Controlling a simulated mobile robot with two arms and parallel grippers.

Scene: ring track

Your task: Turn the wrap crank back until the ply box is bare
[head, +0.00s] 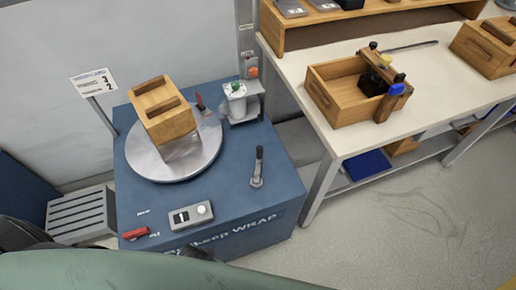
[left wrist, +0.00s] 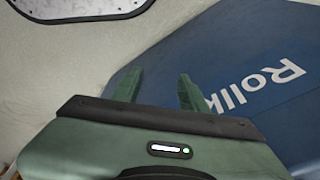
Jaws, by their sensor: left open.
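The ply box (head: 163,112) stands on the round metal turntable (head: 150,168) on top of the blue wrap station (head: 225,195). I cannot tell whether clear film is around it. The likely wrap crank (head: 257,168), a small lever with a dark upright grip, stands at the right of the station's top, and no gripper touches it. My left gripper (left wrist: 159,90) shows in the left wrist view with its two green fingers apart and empty, in front of a blue panel with white lettering (left wrist: 260,85). My right gripper is not in view.
A white roll on a post (head: 235,100) stands behind the turntable. A switch box (head: 191,215) and a red handle (head: 135,234) sit near the front edge. A sign (head: 94,82) is at the left. A bench (head: 350,140) with an open wooden crate (head: 335,98) is at the right.

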